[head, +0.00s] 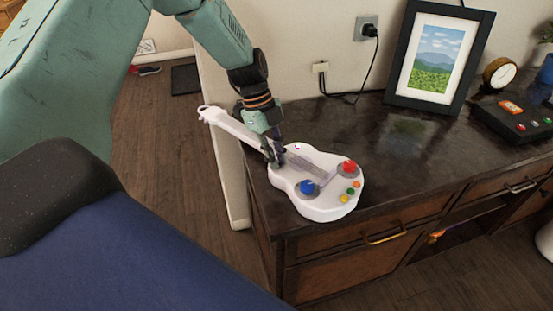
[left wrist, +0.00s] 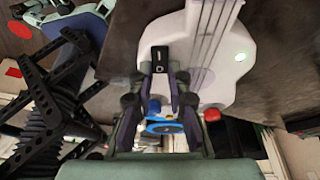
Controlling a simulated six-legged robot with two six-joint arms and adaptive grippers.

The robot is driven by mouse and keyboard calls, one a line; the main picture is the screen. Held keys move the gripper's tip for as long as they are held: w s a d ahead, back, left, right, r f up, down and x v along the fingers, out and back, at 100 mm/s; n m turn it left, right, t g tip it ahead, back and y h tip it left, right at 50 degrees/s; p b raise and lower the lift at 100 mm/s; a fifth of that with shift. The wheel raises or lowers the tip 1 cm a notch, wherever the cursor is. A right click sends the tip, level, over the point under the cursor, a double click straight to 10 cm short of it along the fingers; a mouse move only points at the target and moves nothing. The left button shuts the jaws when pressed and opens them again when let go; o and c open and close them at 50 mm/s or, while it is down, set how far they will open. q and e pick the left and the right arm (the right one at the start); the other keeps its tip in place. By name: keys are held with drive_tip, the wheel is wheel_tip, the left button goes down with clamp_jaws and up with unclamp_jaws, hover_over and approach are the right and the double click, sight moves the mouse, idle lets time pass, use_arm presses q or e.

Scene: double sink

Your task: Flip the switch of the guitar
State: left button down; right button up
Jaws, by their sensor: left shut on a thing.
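The white toy guitar (head: 325,206) lies on the dark cabinet top near its left front corner, its neck (head: 232,125) reaching past the left edge. It carries a blue knob (head: 307,187), a red knob (head: 347,167) and several small coloured buttons. My left gripper (head: 273,158) points down at the body near the neck. In the left wrist view its fingers (left wrist: 161,82) are closed around a small black switch (left wrist: 160,58) on the guitar (left wrist: 240,30). A small pale light (left wrist: 240,57) glows on the body. In the head view my gripper hides the switch. My right gripper is not in view.
A framed picture (head: 437,60) stands at the back of the cabinet top (head: 400,140). A dark box with buttons (head: 515,118) and a round gauge (head: 499,73) are at the right. A cable runs to a wall socket (head: 366,28). The top between guitar and box is clear.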

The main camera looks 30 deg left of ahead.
use_arm(q)
drive_tip(key=shift+r, duration=0.1)
drive_tip(key=c, duration=1.3)
unclamp_jaws()
drive_tip(key=v, duration=1.2)
